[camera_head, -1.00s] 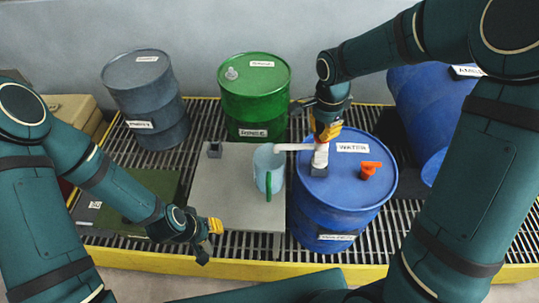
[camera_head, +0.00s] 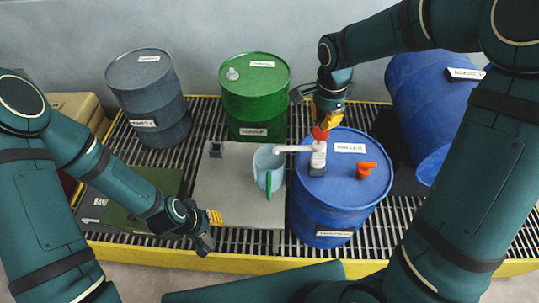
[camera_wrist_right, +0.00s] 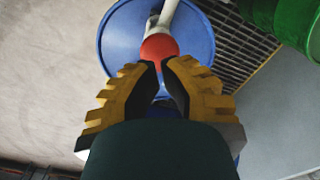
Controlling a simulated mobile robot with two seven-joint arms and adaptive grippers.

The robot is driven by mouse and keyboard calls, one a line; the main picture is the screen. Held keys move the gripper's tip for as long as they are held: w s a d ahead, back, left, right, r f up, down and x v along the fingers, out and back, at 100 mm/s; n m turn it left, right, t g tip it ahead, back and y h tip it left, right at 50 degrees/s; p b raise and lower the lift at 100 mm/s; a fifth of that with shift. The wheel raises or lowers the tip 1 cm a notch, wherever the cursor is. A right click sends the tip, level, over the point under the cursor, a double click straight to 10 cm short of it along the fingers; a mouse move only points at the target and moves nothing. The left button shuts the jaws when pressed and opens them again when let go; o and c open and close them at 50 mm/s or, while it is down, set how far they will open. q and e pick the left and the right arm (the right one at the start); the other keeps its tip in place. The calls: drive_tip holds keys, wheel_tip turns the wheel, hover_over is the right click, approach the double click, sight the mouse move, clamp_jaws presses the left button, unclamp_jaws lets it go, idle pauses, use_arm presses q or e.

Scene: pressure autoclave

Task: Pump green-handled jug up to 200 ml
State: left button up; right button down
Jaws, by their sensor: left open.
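The jug (camera_head: 263,166) is translucent pale blue with a green handle (camera_head: 268,188) facing the front. It stands upright on the grey plate; its fill level cannot be read. The white pump (camera_head: 318,157) stands on the blue water drum (camera_head: 335,205), its spout (camera_head: 292,149) reaching left over the jug's mouth. Its red knob (camera_head: 320,133) also shows in the right wrist view (camera_wrist_right: 158,47). My right gripper (camera_head: 325,120) is just above the knob, its fingers drawn together with nothing between them; contact is unclear. My left gripper (camera_head: 213,228) is open and empty near the plate's front left.
The grey plate (camera_head: 225,185) lies on a grating with a yellow edge (camera_head: 250,264). A green drum (camera_head: 255,100) and a grey-blue drum (camera_head: 148,95) stand behind. An orange tap-like fitting (camera_head: 366,170) is on the water drum. A blue drum (camera_head: 425,110) lies tilted at right.

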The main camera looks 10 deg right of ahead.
sight(321, 132)
drive_tip(key=shift+f, duration=0.15)
idle(0.4)
drive_tip(key=shift+f+b, duration=2.3)
drive_tip(key=shift+f, duration=0.75)
drive_tip(key=shift+r, duration=0.1)
drive_tip(key=shift+r+p, duration=2.4)
drive_tip(key=shift+r, duration=0.65)
drive_tip(key=shift+f, duration=0.2)
